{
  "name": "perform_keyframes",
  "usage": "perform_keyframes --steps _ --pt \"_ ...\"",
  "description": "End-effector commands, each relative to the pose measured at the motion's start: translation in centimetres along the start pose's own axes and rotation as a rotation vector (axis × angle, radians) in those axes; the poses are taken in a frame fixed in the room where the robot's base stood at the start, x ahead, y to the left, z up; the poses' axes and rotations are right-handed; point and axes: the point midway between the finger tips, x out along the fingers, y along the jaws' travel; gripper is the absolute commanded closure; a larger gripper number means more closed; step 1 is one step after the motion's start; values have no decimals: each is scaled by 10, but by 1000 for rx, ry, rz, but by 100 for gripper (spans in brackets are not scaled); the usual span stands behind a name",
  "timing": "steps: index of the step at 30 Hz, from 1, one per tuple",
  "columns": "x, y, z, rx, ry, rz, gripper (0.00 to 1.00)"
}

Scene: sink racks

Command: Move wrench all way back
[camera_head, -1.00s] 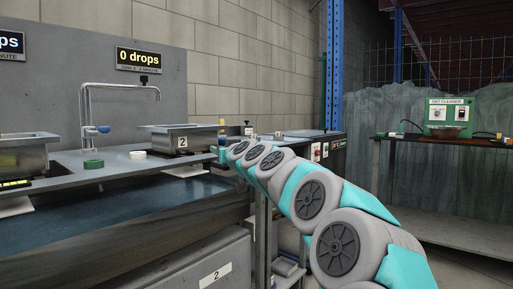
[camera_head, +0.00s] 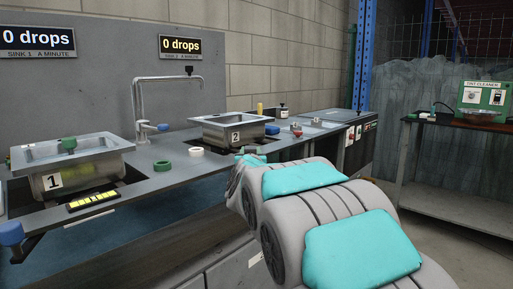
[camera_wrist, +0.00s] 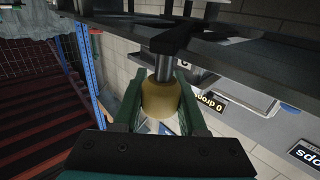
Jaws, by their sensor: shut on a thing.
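In the wrist view my gripper (camera_wrist: 162,118) has green fingers shut around a yellow-tan cylindrical handle (camera_wrist: 160,97). A grey metal shaft (camera_wrist: 163,68) runs from this handle to a black bar (camera_wrist: 182,38) near the dark bench edge. This handled piece seems to be the wrench; its far end is not clear. I cannot pick out the held wrench in the head view.
Sink 1 (camera_head: 85,180) and sink 2 (camera_head: 220,143) are set in the grey bench. A tap (camera_head: 138,105) stands between them. A green ring (camera_head: 162,165) and a white ring (camera_head: 196,152) lie in front. A side table (camera_head: 450,124) with a green cleaner box (camera_head: 484,94) stands at right.

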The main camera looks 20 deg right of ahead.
Motion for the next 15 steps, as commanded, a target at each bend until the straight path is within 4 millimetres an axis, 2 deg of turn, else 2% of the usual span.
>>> perform_keyframes --steps 10,11,15 --pt "0 -5 -2 -3 3 -6 100" --pt "0 -5 -2 -3 3 -7 58" --pt "0 -4 -2 -3 3 -6 42"
